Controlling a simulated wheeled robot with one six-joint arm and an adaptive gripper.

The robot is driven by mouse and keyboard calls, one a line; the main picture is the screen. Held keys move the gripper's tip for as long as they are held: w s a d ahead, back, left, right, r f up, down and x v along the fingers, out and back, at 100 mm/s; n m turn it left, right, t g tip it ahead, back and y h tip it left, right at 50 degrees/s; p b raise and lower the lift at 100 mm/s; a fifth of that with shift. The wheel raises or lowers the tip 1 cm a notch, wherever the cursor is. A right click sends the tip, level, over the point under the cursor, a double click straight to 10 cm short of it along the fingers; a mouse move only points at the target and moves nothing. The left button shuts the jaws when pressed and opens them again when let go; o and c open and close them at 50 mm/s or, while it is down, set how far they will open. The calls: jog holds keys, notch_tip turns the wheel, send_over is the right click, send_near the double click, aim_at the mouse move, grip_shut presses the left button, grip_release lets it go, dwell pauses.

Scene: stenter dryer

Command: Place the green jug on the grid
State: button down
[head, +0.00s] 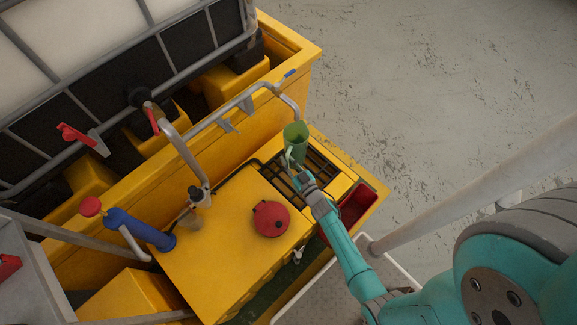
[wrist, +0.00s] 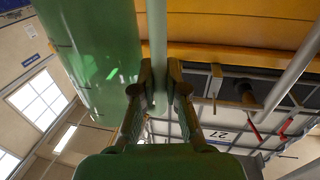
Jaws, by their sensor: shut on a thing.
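The green jug (head: 295,134) is above the far part of the dark grid (head: 309,172) in the head view, under the end of the curved metal pipe. Its large green body (wrist: 95,50) fills the upper left of the wrist view. My gripper (head: 303,180) is at the jug's handle. In the wrist view the two fingers of my gripper (wrist: 160,90) are shut on the pale green upright handle (wrist: 157,45). Whether the jug's base touches the grid cannot be told. The arm and gripper hide part of the grid's near side.
A red round lid (head: 271,218) lies on the yellow cabinet top (head: 215,255), left of the grid. A curved metal pipe (head: 245,97) with a blue-handled valve (head: 286,76) passes beside the jug. A red bin (head: 357,206) is right of the grid.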

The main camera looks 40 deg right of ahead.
jog(key=shift+f, duration=2.35)
jog(key=c, duration=1.2)
grip_release()
jog(key=shift+f, duration=0.15)
jog(key=shift+s, duration=0.1)
jog(key=s+a, duration=0.2)
jog(key=s, duration=0.9)
jog(key=s+a+r, duration=0.6)
jog(key=s, duration=0.1)
jog(key=s+a+r+g+y, duration=0.1)
jog(key=s+a+r, duration=0.1)
jog(key=s+r, duration=0.3)
jog(key=s+a+r+n+g+y, duration=0.1)
jog(key=s+r, duration=0.4)
jog(key=r, duration=0.9)
jog(key=s+a+r+g, duration=0.1)
jog(key=s+a+r, duration=0.3)
jog(key=r, duration=0.5)
jog(key=shift+s+r+n+y, duration=0.35)
jog(key=shift+s+n+y, duration=0.05)
jog(key=shift+s, duration=0.15)
